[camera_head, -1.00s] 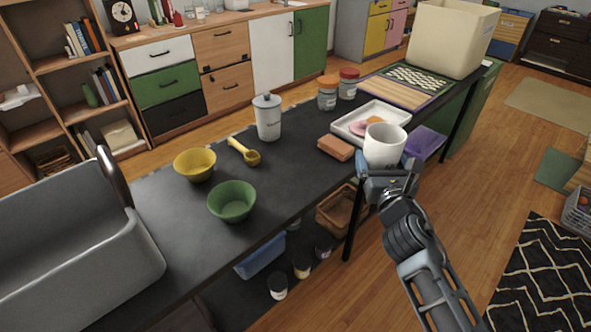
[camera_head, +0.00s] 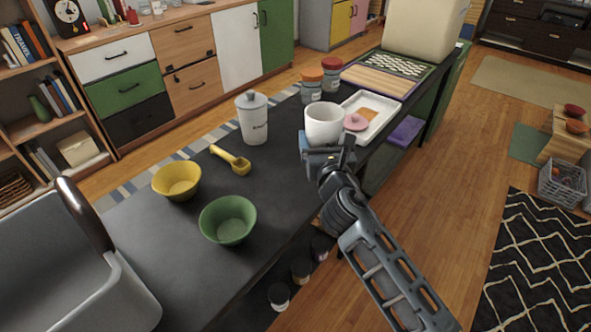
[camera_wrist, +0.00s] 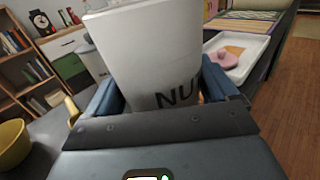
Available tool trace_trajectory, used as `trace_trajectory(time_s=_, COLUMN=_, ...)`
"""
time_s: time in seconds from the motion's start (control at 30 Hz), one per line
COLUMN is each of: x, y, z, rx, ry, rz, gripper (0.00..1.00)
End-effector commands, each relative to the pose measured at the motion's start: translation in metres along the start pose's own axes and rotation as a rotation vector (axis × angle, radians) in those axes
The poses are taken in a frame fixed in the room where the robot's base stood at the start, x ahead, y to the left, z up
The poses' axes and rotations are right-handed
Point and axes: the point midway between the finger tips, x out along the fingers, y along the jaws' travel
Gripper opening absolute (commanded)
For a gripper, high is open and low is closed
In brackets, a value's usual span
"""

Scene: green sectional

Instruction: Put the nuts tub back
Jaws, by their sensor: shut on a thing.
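The nuts tub (camera_head: 323,121) is a white cylinder with dark lettering, "NU" readable in the wrist view (camera_wrist: 155,60). My gripper (camera_head: 326,152) is shut on it, with a blue finger on each side of the tub in the wrist view (camera_wrist: 163,92). In the head view the tub shows at the right front edge of the dark table (camera_head: 190,270). I cannot tell whether its base touches the tabletop. A white lidded canister (camera_head: 252,120) stands upright to its left on the table.
A white tray (camera_head: 385,124) with a pink round thing lies just right of the tub. Two jars (camera_head: 312,86) stand behind. A yellow scoop (camera_head: 232,160), yellow bowl (camera_head: 177,182) and green bowl (camera_head: 228,220) lie left. Bare tabletop shows between the canister and the tub.

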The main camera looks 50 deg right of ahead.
Motion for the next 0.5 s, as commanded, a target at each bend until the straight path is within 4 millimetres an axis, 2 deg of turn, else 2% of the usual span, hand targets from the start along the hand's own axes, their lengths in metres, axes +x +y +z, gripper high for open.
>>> trace_trajectory(time_s=0.03, x=0.003, y=0.012, z=-0.010, rx=-0.001, ry=-0.002, rz=0.003, gripper=0.43)
trace_trajectory(time_s=0.23, x=0.010, y=0.045, z=-0.030, rx=0.000, ry=-0.001, rz=0.002, gripper=0.43)
trace_trajectory(time_s=0.43, x=0.012, y=0.058, z=-0.037, rx=-0.001, ry=-0.001, rz=0.000, gripper=0.43)
trace_trajectory(time_s=0.5, x=0.012, y=0.058, z=-0.046, rx=-0.002, ry=-0.001, rz=-0.001, gripper=0.43)
